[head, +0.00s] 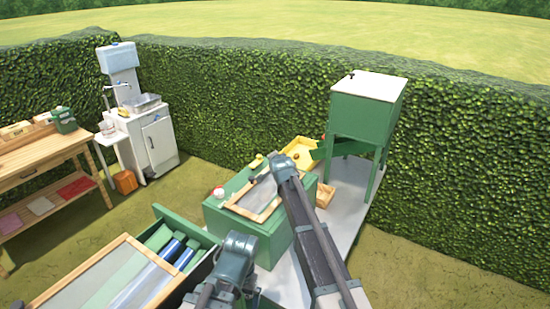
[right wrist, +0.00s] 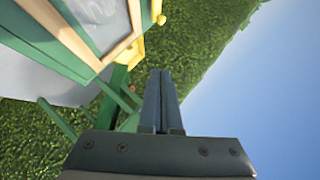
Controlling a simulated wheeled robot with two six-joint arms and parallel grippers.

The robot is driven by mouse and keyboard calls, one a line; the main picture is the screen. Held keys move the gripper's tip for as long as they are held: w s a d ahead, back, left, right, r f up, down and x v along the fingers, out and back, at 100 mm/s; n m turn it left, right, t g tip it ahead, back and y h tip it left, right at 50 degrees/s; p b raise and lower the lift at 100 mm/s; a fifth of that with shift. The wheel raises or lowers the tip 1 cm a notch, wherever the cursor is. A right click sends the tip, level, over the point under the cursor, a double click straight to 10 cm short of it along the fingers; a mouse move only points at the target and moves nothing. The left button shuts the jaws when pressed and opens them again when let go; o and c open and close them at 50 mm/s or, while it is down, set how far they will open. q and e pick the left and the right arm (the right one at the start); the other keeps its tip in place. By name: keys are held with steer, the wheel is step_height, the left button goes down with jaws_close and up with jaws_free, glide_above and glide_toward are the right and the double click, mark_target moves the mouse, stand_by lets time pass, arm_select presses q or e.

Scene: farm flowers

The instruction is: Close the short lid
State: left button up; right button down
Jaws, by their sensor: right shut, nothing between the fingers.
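A short lid (head: 258,196), a wooden frame around a grey pane, is at the top of a green box (head: 256,232) in the middle of the head view. I cannot tell whether it lies fully flat. The frame also shows at the top left of the right wrist view (right wrist: 122,46). My right arm reaches over the lid's right side and hides part of it. My right gripper (right wrist: 160,102) is shut and empty, beside the lid and apart from it in the right wrist view.
A longer framed lid (head: 82,283) on a green cold-frame box (head: 170,212) is at the lower left. A yellow tray (head: 299,150) and a tall green cabinet (head: 362,115) stand behind the box. A hedge (head: 240,90) runs along the back. Grass lies free at the lower right.

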steer(key=w+a, duration=0.1)
steer(key=n+g+h+b, duration=0.3)
steer(key=g+h+b, duration=0.1)
steer(key=b, duration=0.1)
glide_above(248, 185)
steer(key=d, duration=0.1)
steer(key=f, duration=1)
steer(key=shift+s, duration=0.35)
steer(key=shift+w+a+f+b, duration=0.15)
steer(key=shift+a+f+b, duration=0.05)
steer(key=shift+f+b, duration=0.45)
steer(key=shift+w+a+f+b, duration=0.2)
steer(key=shift+a+f+b, duration=0.1)
steer(key=shift+f+b, duration=0.25)
steer(key=shift+s, duration=0.1)
steer(key=shift+f, duration=0.1)
